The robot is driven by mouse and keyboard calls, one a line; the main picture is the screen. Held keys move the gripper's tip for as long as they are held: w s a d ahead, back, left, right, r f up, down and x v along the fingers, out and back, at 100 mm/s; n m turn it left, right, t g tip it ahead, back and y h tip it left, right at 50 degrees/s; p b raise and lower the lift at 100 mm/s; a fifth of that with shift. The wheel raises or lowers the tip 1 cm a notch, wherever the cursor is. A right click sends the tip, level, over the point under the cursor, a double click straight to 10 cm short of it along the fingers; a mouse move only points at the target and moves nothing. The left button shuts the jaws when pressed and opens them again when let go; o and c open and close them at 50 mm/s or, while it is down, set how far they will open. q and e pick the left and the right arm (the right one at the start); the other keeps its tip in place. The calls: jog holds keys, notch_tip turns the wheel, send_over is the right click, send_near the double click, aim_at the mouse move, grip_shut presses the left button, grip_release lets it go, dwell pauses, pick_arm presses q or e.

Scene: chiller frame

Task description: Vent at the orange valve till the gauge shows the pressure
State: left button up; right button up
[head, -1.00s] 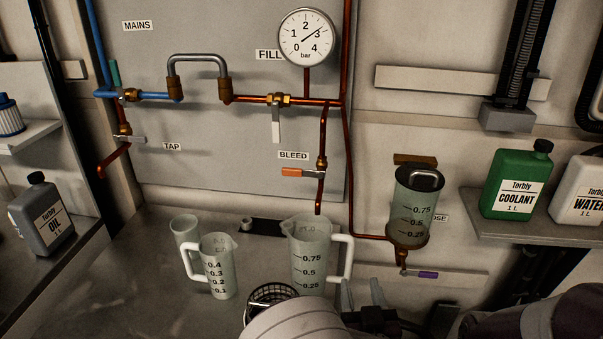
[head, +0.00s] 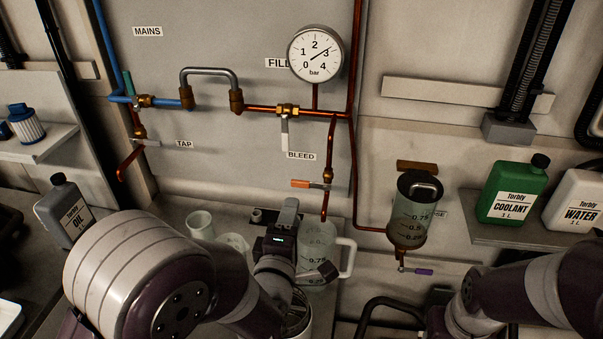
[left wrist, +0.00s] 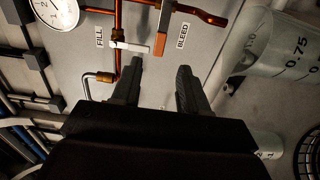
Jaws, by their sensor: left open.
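The orange-handled valve (head: 306,184) is on the copper bleed pipe below the BLEED label, its handle lying roughly level to the left. The handle also shows in the left wrist view (left wrist: 160,42), ahead of my fingertips. The pressure gauge (head: 316,54) reads close to 3 bar. My left gripper (head: 308,238) is open and empty below the orange handle, in front of the large measuring jug (head: 339,258). Its two fingers (left wrist: 160,67) are apart in the left wrist view. The jug is partly hidden by the gripper and sits under the bleed pipe's end.
A white-handled valve (head: 285,134) hangs on the fill pipe above. A clear canister (head: 411,210) with a purple-handled valve (head: 424,272) is to the right. Smaller cups (head: 200,224) are left of the gripper. Coolant (head: 513,190) and water bottles stand on the right shelf.

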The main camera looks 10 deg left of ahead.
aim_at(299, 185)
pick_arm(q)
jog(key=w+p, duration=0.2)
jog(key=w, duration=0.8)
jog(key=shift+w+a, duration=0.1)
jog(key=shift+w, duration=1.1)
grip_shut()
